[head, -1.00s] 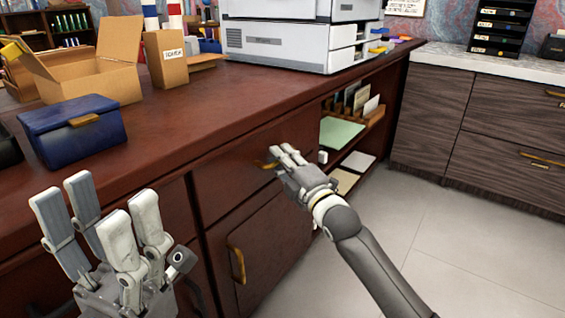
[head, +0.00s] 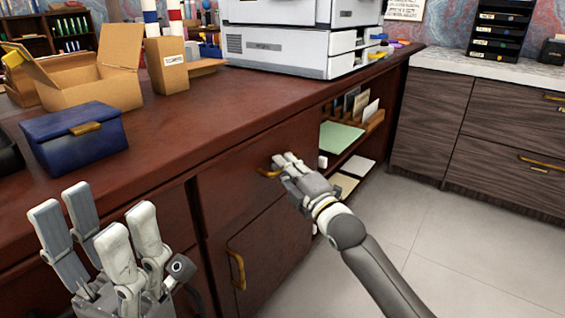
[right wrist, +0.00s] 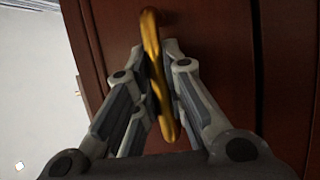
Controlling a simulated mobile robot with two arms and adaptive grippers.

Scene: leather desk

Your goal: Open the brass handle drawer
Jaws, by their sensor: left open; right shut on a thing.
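The brass handle (head: 269,172) is on the front of the upper dark red wood drawer (head: 225,180) in the desk's side. My right gripper (head: 285,163) is at this handle, its fingers hiding part of it. In the right wrist view, the brass handle (right wrist: 153,60) runs between the fingers (right wrist: 157,95), which are shut on it. The drawer front looks about flush with the desk; I cannot tell if there is a small gap. My left gripper (head: 105,235) is open and empty, fingers up, in front of the desk at the lower left.
A cabinet door with a brass handle (head: 237,268) is below the drawer. An open shelf with paper (head: 340,136) is to its right. A blue box (head: 72,138), open carton (head: 90,92) and printer (head: 295,45) stand on the desk. Grey floor (head: 430,240) is clear at right.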

